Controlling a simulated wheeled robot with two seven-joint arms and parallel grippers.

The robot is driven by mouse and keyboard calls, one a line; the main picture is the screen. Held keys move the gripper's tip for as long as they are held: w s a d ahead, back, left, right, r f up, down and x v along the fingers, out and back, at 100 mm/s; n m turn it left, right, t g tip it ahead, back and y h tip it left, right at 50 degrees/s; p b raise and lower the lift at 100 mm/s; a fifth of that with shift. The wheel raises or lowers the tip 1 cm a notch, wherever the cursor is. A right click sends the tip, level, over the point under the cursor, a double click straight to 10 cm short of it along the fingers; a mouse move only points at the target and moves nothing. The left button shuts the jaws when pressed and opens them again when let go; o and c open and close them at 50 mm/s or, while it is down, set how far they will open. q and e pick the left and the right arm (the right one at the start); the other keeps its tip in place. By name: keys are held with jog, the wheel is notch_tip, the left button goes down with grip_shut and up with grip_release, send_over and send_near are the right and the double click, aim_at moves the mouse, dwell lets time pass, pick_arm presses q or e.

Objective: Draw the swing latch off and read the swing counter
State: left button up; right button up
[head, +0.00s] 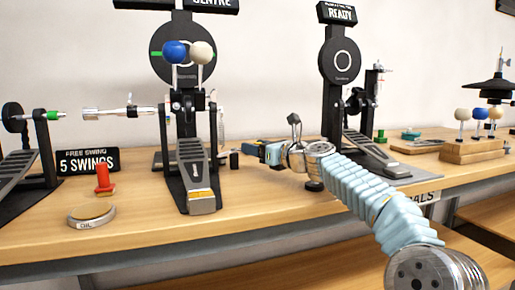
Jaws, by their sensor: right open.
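A sign reading "FREE SWING 5 SWINGS" (88,161) stands at the left of the bench. A metal rod with a pale cylindrical end (110,113) lies level above it, between the small left pedal and the middle pedal; I cannot tell if it is the swing latch. The middle drum pedal (196,172) has a blue ball (174,52) and a cream ball (202,53) in front of a round black disc. My right gripper (254,149) is open just right of this pedal, apart from it; its fingertips are small and hard to make out. My left gripper is out of view.
Wooden blocks (472,151) with balls stand at right.

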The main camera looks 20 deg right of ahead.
jog(key=shift+s+d, duration=0.25)
jog(key=shift+s, duration=0.15)
jog(key=b+v, duration=0.3)
jog(key=v, duration=1)
